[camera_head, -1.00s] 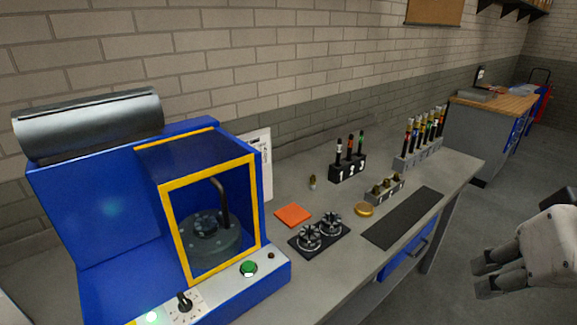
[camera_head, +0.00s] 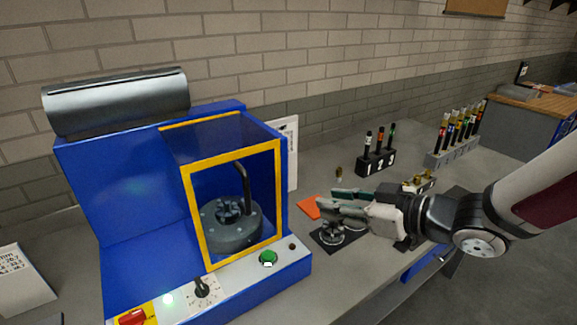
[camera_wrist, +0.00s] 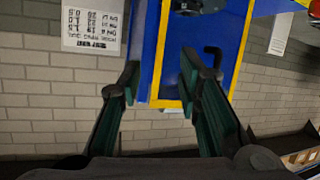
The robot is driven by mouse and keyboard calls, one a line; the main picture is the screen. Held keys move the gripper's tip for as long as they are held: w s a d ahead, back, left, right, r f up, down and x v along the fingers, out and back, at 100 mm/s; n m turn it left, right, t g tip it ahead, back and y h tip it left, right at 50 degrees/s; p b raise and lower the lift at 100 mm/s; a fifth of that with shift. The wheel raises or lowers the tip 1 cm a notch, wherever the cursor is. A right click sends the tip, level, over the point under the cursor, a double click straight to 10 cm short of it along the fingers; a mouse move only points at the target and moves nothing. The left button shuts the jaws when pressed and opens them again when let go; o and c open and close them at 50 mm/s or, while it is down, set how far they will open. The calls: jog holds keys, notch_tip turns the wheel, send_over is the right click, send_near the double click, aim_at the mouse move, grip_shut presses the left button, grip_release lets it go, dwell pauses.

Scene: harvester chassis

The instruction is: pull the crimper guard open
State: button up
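The crimper guard (camera_head: 232,161) is a clear box with a yellow frame on the blue crimper (camera_head: 85,205). It stands over the dark round crimping head (camera_head: 230,220) and looks closed. A black bent bar (camera_head: 240,180) shows through its front. My gripper (camera_head: 323,200) is right of the guard, over the bench, pointing left at it. It is open and empty, its green-padded fingers apart. In the wrist view my gripper (camera_wrist: 160,62) has a yellow frame post (camera_wrist: 160,45) showing between the fingertips. I see no contact with the guard.
A black plate with round fittings (camera_head: 328,238) lies below my gripper, with an orange pad (camera_head: 309,207) beside it. A numbered black rack (camera_head: 375,165) and a grey rack (camera_head: 452,152) stand behind. The green button (camera_head: 268,258) and black knob (camera_head: 201,288) are on the crimper's front.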

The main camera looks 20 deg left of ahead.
aim_at(249, 187)
jog(key=s+a+r+n+g+y, duration=0.2)
jog(key=s+a+r+g+y, duration=0.1)
jog(key=s+a+g+y, duration=0.15)
jog(key=shift+t+y, duration=0.25)
jog(key=shift+t, duration=0.1)
jog(key=a, duration=0.8)
jog(key=a+p, duration=0.1)
jog(key=a, duration=0.3)
jog(key=shift+w+a, duration=0.2)
jog(key=shift+w, duration=0.2)
grip_shut()
